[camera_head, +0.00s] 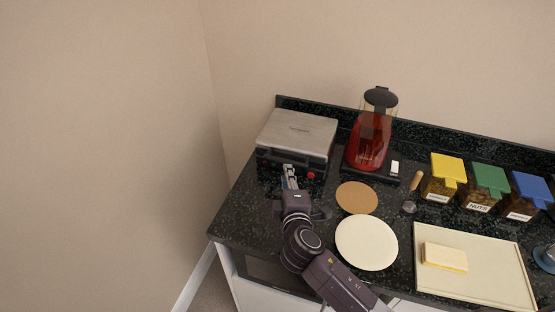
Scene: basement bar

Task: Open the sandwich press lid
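The sandwich press (297,132) stands at the left end of the dark speckled counter, near the back. Its grey metal lid is down, and its dark base shows below with a red knob (311,176) at the front. My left gripper is not in view.
A red blender (369,140) stands right of the press. A cork round (357,198), a white plate (367,243) and a tray (477,285) with a yellow-white sponge (445,257) lie in front. Containers with yellow (448,167), green and blue lids stand at the right.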

